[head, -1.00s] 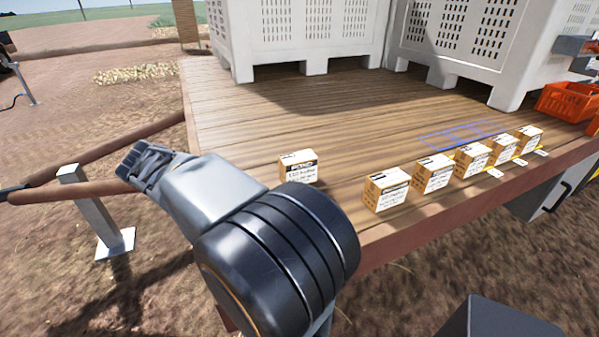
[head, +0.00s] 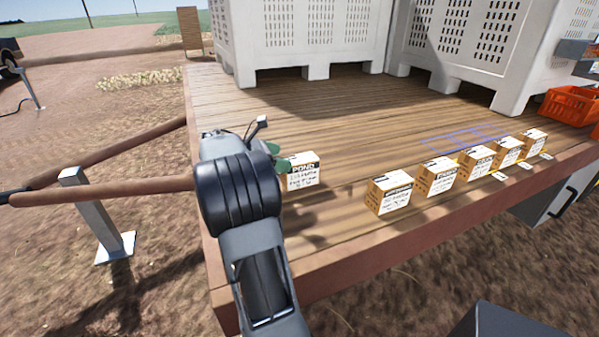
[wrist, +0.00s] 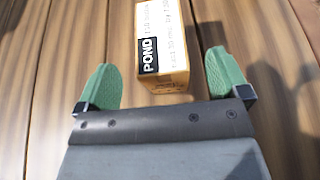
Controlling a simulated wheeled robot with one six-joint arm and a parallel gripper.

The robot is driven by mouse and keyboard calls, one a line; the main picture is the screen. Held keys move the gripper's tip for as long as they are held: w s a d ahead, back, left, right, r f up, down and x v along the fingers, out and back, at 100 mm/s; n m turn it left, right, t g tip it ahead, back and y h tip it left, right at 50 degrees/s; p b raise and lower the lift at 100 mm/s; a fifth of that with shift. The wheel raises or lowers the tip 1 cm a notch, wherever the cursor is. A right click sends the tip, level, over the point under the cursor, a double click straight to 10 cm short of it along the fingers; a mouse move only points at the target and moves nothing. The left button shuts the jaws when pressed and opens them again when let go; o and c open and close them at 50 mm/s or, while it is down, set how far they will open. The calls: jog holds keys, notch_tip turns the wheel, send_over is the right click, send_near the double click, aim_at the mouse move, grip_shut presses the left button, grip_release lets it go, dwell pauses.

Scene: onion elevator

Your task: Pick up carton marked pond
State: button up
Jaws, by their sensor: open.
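The carton marked POND (head: 303,170) is a small tan box with a white label and a black band. It stands on the wooden deck, apart from the row of other cartons. In the wrist view the POND carton (wrist: 162,45) lies ahead of my gripper (wrist: 163,85), roughly centred between the two green fingertips. The fingers are open, with a gap on each side of the carton, and its near end reaches about level with them. In the head view my gripper (head: 272,152) is at the carton's left, partly hidden by my arm.
Several similar cartons (head: 389,193) stand in a row along the deck's front edge to the right. Large white bins (head: 300,35) stand at the back. An orange crate (head: 570,105) is at far right. The wooden deck (head: 330,110) behind the POND carton is clear.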

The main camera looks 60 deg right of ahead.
aim_at(295, 159)
jog(key=shift+f+x, duration=0.2)
jog(key=shift+x, duration=2.75)
jog(key=shift+w, duration=0.15)
jog(key=c, duration=1.2)
jog(key=shift+r, duration=0.1)
jog(key=shift+c, duration=0.4)
